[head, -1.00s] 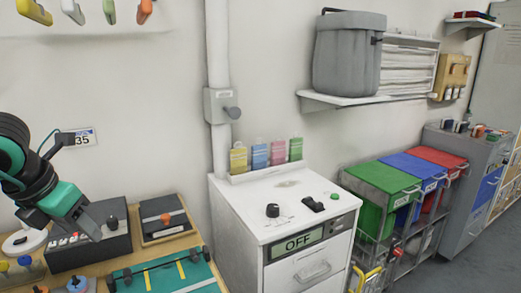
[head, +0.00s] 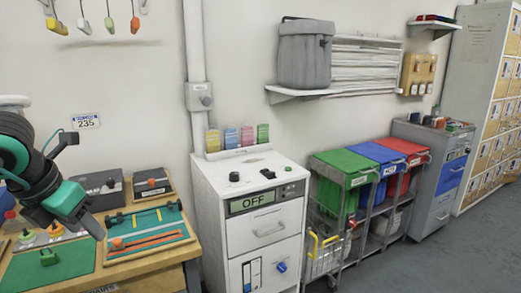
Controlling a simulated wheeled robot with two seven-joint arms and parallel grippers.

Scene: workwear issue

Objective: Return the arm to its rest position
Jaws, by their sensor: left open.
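My left arm comes in from the left edge in the head view. Its gripper (head: 88,222) hangs above the wooden workbench, pointing down and right over the gap between a green mat (head: 48,270) and a teal tray (head: 148,232). The gripper is open, and I see nothing held in it. My right gripper is not in view.
A white cabinet (head: 215,185) with an OFF display stands right of the bench (head: 150,270). Further right are a cart with green (head: 345,163), blue (head: 380,154) and red (head: 408,148) lidded bins, a grey cabinet (head: 430,135) and lockers (head: 478,70). Floor at the lower right is clear.

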